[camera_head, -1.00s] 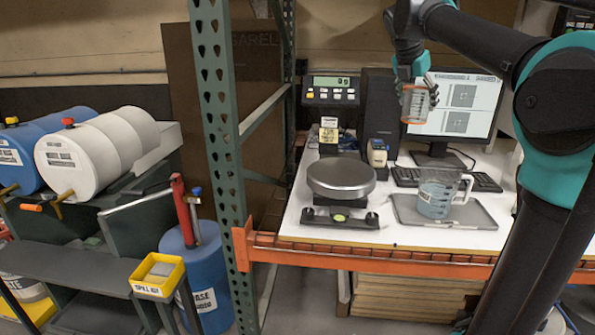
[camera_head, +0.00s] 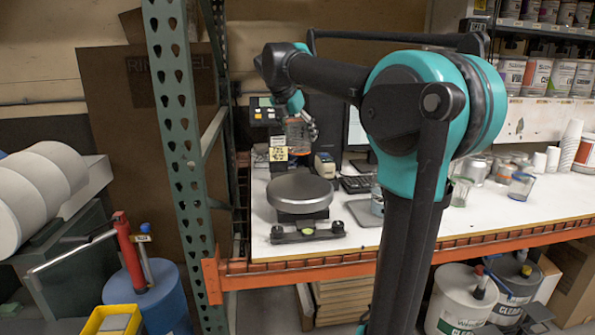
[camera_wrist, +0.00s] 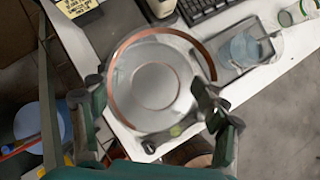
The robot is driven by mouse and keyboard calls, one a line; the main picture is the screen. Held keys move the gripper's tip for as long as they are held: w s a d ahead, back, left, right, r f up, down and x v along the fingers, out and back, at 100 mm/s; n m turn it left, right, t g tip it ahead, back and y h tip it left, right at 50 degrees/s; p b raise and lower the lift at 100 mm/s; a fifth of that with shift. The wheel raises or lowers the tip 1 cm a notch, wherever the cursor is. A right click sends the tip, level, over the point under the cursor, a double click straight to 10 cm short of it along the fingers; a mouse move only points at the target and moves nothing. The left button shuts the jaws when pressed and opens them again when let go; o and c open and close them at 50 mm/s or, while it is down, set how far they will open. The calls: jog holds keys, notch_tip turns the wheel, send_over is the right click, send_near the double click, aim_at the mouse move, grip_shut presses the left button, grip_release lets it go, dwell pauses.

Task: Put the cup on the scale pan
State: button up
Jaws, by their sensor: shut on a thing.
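A clear cup with an orange rim (camera_head: 297,137) is held in my gripper (camera_head: 303,124), which is shut on it. In the head view it hangs above the scale pan (camera_head: 300,188), apart from it. The pan is a round grey metal disc, empty, on a dark base. In the wrist view the cup's rim makes a wide coppery ring (camera_wrist: 160,80) between my fingers. A grey surface shows through the clear cup; it looks like the pan. The scale display (camera_head: 264,110) stands behind on the left, its reading unclear.
A blue-tinted measuring pitcher (camera_wrist: 245,48) stands on a grey tray (camera_head: 362,213) right of the scale, partly hidden by my arm. A keyboard (camera_head: 358,184) and a small labelled device (camera_head: 325,166) lie behind. Glasses and cans stand farther right. A green rack post (camera_head: 178,130) rises on the left.

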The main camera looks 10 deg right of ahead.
notch_tip(320, 180, down, 12)
jog(key=shift+r, duration=0.1)
dwell(0.4)
jog(key=o, duration=0.9)
jog(key=shift+c, duration=0.2)
jog(key=v, duration=1.2)
jog(key=shift+d, duration=0.15)
